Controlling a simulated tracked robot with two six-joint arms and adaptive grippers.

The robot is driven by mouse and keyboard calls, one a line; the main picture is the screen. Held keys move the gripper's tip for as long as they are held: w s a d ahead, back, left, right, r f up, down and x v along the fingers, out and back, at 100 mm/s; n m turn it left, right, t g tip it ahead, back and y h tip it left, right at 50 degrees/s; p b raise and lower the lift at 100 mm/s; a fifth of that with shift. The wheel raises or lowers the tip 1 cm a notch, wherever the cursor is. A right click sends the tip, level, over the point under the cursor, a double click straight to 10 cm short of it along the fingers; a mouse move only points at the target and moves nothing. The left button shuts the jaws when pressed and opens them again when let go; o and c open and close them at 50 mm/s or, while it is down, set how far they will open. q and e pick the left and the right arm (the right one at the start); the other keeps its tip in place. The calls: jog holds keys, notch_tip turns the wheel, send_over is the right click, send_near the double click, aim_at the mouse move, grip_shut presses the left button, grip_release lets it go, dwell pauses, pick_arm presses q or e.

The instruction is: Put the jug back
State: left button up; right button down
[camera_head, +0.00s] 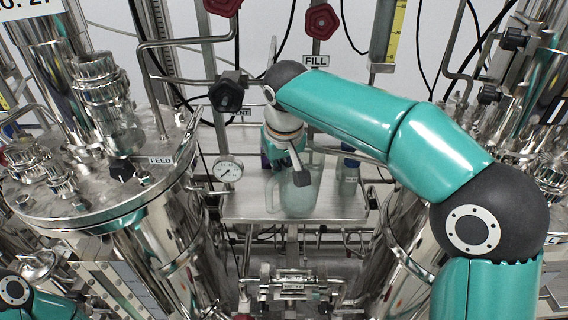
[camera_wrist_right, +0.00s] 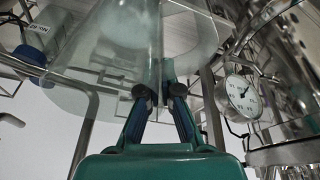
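The jug (camera_head: 298,197) is see-through and pale green, at the metal shelf in the middle of the head view. Whether it rests on the shelf or hangs just above it is unclear. In the right wrist view the jug (camera_wrist_right: 120,35) fills the top, wide and close. My right gripper (camera_head: 302,177) reaches down over the jug, partly hidden by its own wrist. In the wrist view the right gripper's fingers (camera_wrist_right: 161,92) are close together on a thin clear strip of the jug, seemingly its handle. My left gripper is out of view; only part of its arm shows at lower left.
The metal shelf (camera_head: 240,207) holds a blue-capped bottle (camera_head: 350,172) right of the jug. A pressure gauge (camera_head: 227,171) sits at the left, close to the shelf. A large steel vessel (camera_head: 95,195) labelled FEED stands left. Pipes and valve knobs (camera_head: 321,21) crowd the back.

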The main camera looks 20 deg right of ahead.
jog(key=w+d+f+p, duration=0.1)
jog(key=w+d+f, duration=0.1)
jog(key=shift+w+f, duration=0.3)
jog(key=shift+f, duration=0.45)
jog(key=c, duration=1.3)
grip_release()
jog(key=shift+c, duration=0.2)
